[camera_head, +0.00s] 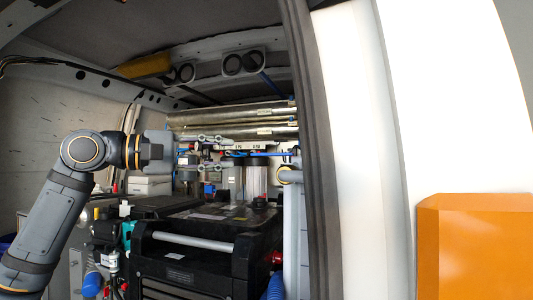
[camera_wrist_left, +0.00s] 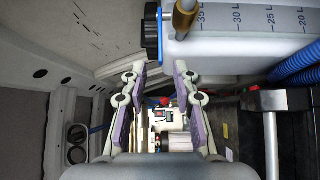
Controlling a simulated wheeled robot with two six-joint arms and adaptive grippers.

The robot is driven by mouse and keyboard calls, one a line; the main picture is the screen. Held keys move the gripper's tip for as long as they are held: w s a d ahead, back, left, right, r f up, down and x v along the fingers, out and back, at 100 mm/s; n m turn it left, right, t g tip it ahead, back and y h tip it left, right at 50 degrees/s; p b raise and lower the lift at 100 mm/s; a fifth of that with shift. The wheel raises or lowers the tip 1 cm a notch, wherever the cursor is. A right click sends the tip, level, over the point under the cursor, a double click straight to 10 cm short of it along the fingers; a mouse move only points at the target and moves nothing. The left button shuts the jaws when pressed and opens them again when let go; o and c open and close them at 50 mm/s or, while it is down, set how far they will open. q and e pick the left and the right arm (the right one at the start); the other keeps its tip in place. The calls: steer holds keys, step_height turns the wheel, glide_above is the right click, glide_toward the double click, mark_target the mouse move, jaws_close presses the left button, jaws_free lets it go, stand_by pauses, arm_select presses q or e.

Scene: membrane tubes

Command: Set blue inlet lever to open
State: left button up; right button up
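My left gripper (camera_head: 220,153) reaches in from the left, in front of the tube equipment at the back of the van. In the left wrist view, the left gripper (camera_wrist_left: 158,75) has its two purple-padded fingers wide apart with nothing between them. A thin blue bar (camera_head: 250,154) runs level by the fingertips, in front of the equipment. A small blue part (camera_head: 208,188) sits lower, below the gripper. I cannot tell which blue part is the inlet lever, or how it is set. A small red knob (camera_wrist_left: 165,101) shows beyond the fingers. My right gripper is not in view.
A clear cylinder (camera_head: 256,180) stands below the blue bar. Silver tubes (camera_head: 235,118) lie above the gripper. A black case (camera_head: 200,262) with a grey handle is below. A white tank (camera_wrist_left: 245,25) with a scale is close by in the wrist view. An orange panel (camera_head: 475,245) is at right.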

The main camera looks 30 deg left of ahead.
mark_target(257, 154)
arm_select(q)
steer(key=p+x, duration=0.5)
steer(key=x, duration=0.4)
steer(key=shift+r, duration=0.15)
steer(key=shift+w+d+p, duration=0.15)
steer(key=shift+w+p, duration=0.15)
steer(key=shift+p, duration=0.05)
steer(key=shift+w+d+f, duration=0.1)
steer(key=shift+f, duration=0.15)
jaws_close()
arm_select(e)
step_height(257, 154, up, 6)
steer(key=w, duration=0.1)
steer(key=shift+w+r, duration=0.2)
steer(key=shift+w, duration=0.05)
